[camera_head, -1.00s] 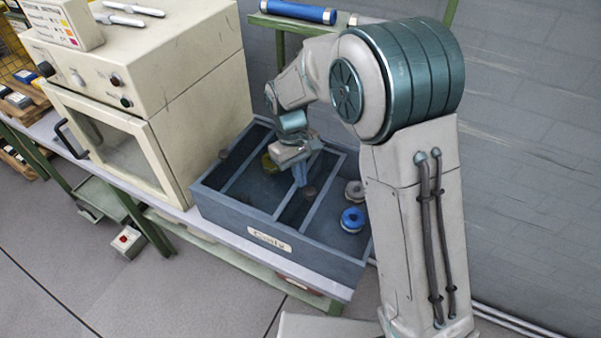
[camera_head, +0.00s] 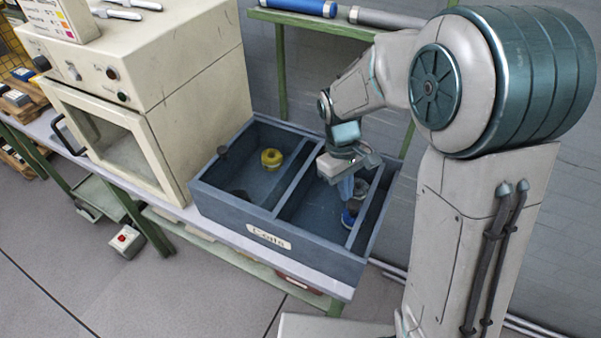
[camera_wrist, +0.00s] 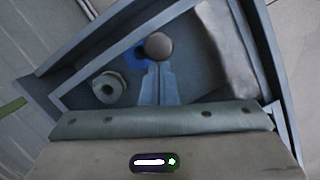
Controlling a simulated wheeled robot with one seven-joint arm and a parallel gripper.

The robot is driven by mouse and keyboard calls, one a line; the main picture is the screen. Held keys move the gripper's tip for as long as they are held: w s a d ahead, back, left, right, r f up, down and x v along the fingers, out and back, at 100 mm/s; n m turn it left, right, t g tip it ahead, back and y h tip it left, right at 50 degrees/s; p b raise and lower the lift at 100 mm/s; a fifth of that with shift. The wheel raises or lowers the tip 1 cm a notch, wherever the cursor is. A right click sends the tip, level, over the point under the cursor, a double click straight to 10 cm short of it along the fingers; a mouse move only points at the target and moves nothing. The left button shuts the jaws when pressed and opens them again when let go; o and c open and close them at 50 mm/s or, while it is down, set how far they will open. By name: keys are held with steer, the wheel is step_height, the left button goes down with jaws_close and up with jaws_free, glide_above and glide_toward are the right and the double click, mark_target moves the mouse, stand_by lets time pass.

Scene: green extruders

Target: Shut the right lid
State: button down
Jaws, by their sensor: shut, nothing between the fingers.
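The blue-grey box (camera_head: 215,205) stands on the bench with its label facing me. The right lid seems to be a see-through sliding panel; its bar (camera_head: 372,215) lies close to the right wall of the box. A round brown knob (camera_wrist: 158,46) shows just past my fingertips in the wrist view. My gripper (camera_head: 346,196) is low over the right part of the box, shut and empty, its blue fingers (camera_wrist: 158,85) beside the knob; I cannot tell whether they touch. A blue spool (camera_head: 348,219) is partly hidden behind the fingers. A second dark knob (camera_head: 222,152) is at the left side.
A yellow spool (camera_head: 271,159) lies in the left part of the box. A pale spool (camera_wrist: 108,87) lies in the right part. A cream oven-like machine (camera_head: 170,80) stands close on the left. A green rack (camera_head: 310,25) with cylinders stands behind the box.

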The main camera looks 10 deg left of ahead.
steer(key=shift+s+d, duration=0.25)
steer(key=shift+d, duration=0.45)
steer(key=shift+s+d, duration=0.25)
steer(key=shift+d, duration=0.5)
steer(key=shift+s+d, duration=0.25)
steer(key=shift+d, duration=0.45)
steer(key=v, duration=1.4)
steer(key=shift+a, duration=0.15)
steer(key=m+t+y, duration=0.1)
steer(key=m+t, duration=0.1)
steer(key=m, duration=0.1)
glide_above(362, 210)
steer(key=s+d, duration=0.2)
steer(key=s, duration=0.1)
steer(key=s+d+f+m+t, duration=0.2)
steer(key=s+d+f+m, duration=0.1)
steer(key=s, duration=0.5)
steer(key=shift+s+d+f+m+t+y, duration=0.35)
steer(key=shift+d+m, duration=0.45)
steer(key=shift+m, duration=0.6)
steer(key=shift+r, duration=0.1)
